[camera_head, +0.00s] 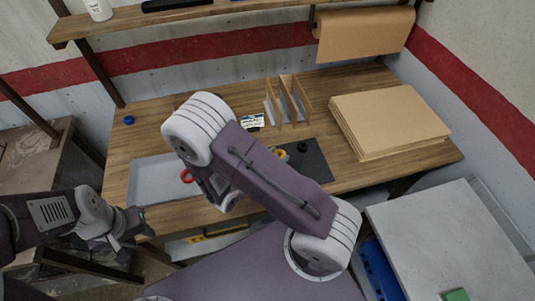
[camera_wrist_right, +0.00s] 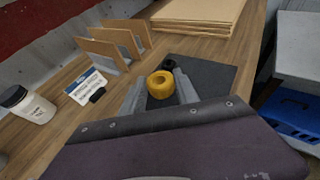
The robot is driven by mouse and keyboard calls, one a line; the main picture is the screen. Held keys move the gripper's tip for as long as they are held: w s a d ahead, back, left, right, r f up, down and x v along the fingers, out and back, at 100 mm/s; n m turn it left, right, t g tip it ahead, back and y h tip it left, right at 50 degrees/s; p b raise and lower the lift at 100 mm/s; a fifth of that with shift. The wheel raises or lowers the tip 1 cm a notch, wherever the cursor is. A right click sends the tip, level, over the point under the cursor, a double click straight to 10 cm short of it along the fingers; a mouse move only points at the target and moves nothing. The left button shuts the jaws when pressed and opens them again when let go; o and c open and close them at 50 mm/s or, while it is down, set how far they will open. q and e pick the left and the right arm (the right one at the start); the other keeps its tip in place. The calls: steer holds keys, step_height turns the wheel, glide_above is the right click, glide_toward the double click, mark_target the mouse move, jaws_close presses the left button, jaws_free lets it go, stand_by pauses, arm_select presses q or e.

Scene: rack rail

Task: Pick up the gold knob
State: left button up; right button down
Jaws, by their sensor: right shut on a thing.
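The gold knob (camera_wrist_right: 161,85) is a round yellow-gold piece with a hole in its top. In the right wrist view it sits between the two grey fingers of my right gripper (camera_wrist_right: 160,92), which is shut on it. In the head view a bit of the gold knob (camera_head: 280,153) shows past my right arm, over or on the dark mat; I cannot tell whether it touches the mat. My right gripper is hidden behind the arm there. My left gripper (camera_head: 137,224) is off the table's front left edge, away from the knob; its jaw state is unclear.
A dark mat (camera_head: 318,166) holds a black knob (camera_head: 302,147). A grey tray (camera_head: 146,187) with a red ring (camera_head: 186,175) lies left. Upright dividers (camera_head: 303,98), a label card (camera_wrist_right: 85,86), a white jar (camera_wrist_right: 26,104), a blue piece (camera_head: 128,120) and stacked boards (camera_head: 390,118) surround the work area.

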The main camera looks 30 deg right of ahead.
steer(key=s+r+p, duration=0.3)
steer(key=s+p, duration=0.1)
steer(key=s, duration=0.2)
steer(key=shift+d+r, duration=0.3)
steer(key=shift+d, duration=0.15)
